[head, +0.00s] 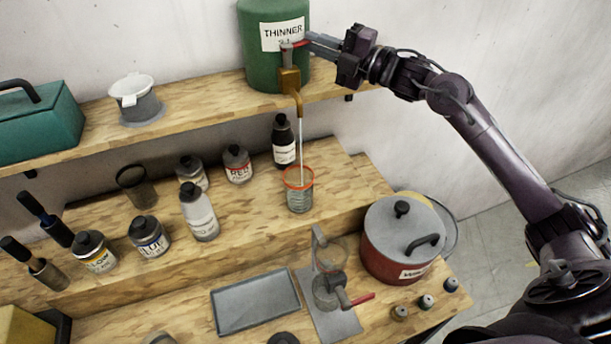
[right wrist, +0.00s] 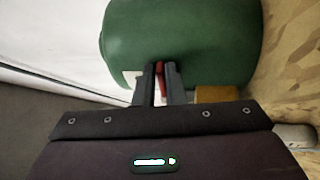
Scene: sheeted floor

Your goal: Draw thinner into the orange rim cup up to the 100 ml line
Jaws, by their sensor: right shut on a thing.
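The green thinner drum (head: 262,68) stands on the upper shelf, with a white label and a brass tap (head: 290,80). My right gripper (head: 308,40) is shut on the tap's red lever (head: 294,45); in the right wrist view the lever (right wrist: 159,69) sits between the fingers in front of the drum (right wrist: 200,35). A thin pale stream (head: 300,140) falls from the spout into the orange rim cup (head: 299,195). The cup stands upright below on the middle step and holds some liquid. I cannot read its level against the lines. My left gripper is not in view.
Several paint bottles, including a red-labelled one (head: 237,165), and a dark bottle (head: 284,142) stand near the cup. Below are a grey tray (head: 256,302), a stand with a red handle (head: 330,290) and a red lidded pot (head: 398,245). A teal box (head: 38,125) is on the upper shelf.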

